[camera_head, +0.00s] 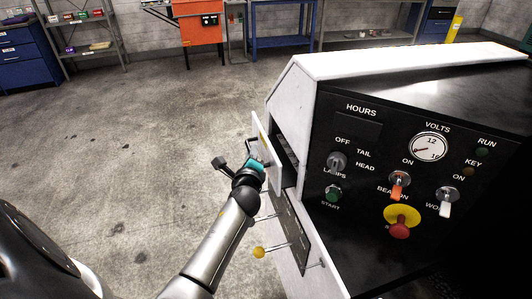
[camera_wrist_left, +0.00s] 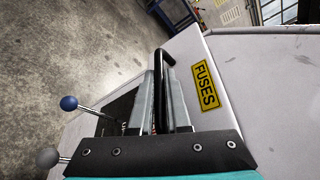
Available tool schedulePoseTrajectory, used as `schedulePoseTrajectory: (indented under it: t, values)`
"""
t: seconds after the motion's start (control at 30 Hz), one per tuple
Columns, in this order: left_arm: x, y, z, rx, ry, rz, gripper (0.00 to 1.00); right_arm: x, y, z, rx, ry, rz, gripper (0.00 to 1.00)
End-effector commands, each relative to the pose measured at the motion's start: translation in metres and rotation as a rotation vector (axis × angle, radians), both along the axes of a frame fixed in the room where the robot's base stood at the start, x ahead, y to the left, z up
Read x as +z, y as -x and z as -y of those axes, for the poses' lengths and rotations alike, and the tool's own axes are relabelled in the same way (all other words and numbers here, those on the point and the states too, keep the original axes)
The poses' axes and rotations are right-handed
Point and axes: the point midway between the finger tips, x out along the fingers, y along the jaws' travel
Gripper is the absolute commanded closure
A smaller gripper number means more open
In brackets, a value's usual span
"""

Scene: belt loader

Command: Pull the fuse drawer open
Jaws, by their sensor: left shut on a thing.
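The fuse drawer (camera_head: 265,140) shows in the head view as a white front standing out from the side of the white loader body, with a dark opening behind it. In the left wrist view the drawer front (camera_wrist_left: 230,75) carries a yellow FUSES label (camera_wrist_left: 206,87). Its black bar handle (camera_wrist_left: 164,54) passes between the fingers. My left gripper (camera_head: 259,163) is at the drawer front, shut on the handle; its grey fingers also show in the left wrist view (camera_wrist_left: 160,100). My right gripper is in neither view.
The black control panel (camera_head: 365,165) with switches and a red stop knob (camera_head: 399,230) is right of the drawer. A lever with a yellow knob (camera_head: 258,252) sticks out below my gripper. The concrete floor (camera_head: 150,130) at left is clear; shelves and cabinets stand far back.

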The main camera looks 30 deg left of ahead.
Motion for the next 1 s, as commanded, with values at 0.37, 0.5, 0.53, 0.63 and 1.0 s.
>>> schedulePoseTrajectory:
  t: [0.37,0.5,0.53,0.63,1.0]
  values:
    - [0.003,0.065,-0.066,0.001,-0.003,-0.003,1.00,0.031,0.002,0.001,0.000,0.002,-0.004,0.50]
    - [0.002,0.085,-0.083,0.000,-0.003,-0.002,1.00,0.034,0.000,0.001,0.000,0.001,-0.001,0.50]
    - [0.002,0.088,-0.086,0.000,-0.003,-0.002,1.00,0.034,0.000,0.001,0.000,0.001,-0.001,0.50]
    - [0.001,0.098,-0.094,0.000,-0.002,-0.001,1.00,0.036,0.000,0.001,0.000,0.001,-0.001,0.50]
    - [0.001,0.111,-0.106,0.002,-0.002,0.002,1.00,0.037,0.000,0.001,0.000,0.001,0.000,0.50]
